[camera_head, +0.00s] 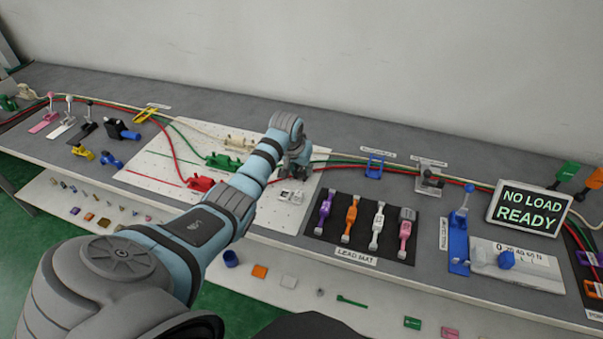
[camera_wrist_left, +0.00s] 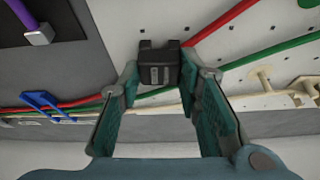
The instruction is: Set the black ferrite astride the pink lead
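The black ferrite (camera_wrist_left: 159,66) is a small dark block between the two fingertips of my left gripper (camera_wrist_left: 158,72) in the left wrist view. The fingers appear to press on its two sides, in front of the white board. In the head view my left gripper (camera_head: 297,166) is over the right part of that board and hides the ferrite. The pink lead (camera_head: 404,236) lies at the right end of the row on the dark lead mat (camera_head: 345,241), to the right of my left gripper. My right gripper is not in view.
Purple (camera_head: 324,208), orange (camera_head: 352,215) and white (camera_head: 378,226) leads lie left of the pink one. A blue clip (camera_head: 375,167) and a grey fixture (camera_head: 429,181) stand behind the mat. A blue lever (camera_head: 459,235) and a sign (camera_head: 529,208) stand to its right.

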